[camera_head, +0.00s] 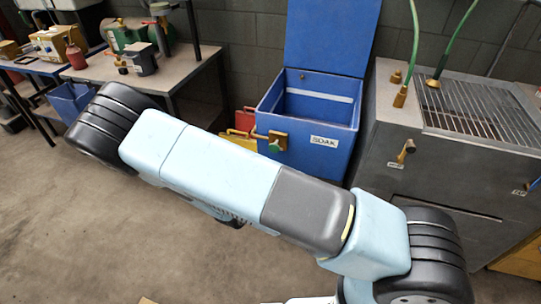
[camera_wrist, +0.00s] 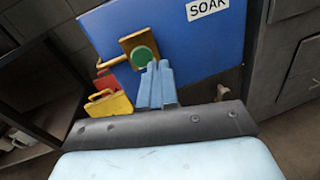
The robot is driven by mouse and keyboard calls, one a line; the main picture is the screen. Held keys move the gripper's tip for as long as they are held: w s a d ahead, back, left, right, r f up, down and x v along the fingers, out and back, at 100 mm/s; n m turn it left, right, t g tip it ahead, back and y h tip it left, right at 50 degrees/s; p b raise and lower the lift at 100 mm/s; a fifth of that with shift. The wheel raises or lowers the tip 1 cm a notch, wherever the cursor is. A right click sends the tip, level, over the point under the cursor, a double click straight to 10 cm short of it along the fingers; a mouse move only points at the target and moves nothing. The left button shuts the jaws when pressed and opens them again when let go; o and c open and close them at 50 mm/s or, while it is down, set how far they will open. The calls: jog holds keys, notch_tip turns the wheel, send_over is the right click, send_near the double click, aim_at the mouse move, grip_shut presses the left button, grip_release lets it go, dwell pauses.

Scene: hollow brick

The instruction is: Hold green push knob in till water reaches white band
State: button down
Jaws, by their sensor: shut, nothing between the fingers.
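The blue tank (camera_head: 305,130) labelled SOAK stands against the wall with its lid raised. A white band (camera_head: 318,95) runs along its inner back wall. I cannot make out a water surface inside. The green push knob (camera_head: 274,147) sits on a brass plate on the tank's front; it also shows in the wrist view (camera_wrist: 143,55). My gripper (camera_wrist: 158,65) is shut and empty, its blue fingertips just beside the knob's lower right edge in the wrist view. Whether they touch it I cannot tell. The head view does not show the fingers.
A grey sink unit (camera_head: 440,150) with a grate and green hoses stands right of the tank. A yellow box (camera_head: 240,139) and a red box (camera_head: 245,119) stand left of it. A workbench (camera_head: 165,75) is further left. The floor in front is clear.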

aim_at(273, 149)
jog(key=f+n+y, duration=0.1)
jog(key=a+f+n+t+y, duration=0.1)
jog(key=s+a+f+n+t, duration=0.1)
jog(key=f, duration=0.1)
jog(key=shift+a+f+n+y, duration=0.1)
jog(key=shift+a+n+y, duration=0.2)
jog(key=shift+y, duration=0.1)
jog(key=shift+w+d, duration=0.1)
jog(key=x, duration=1.4)
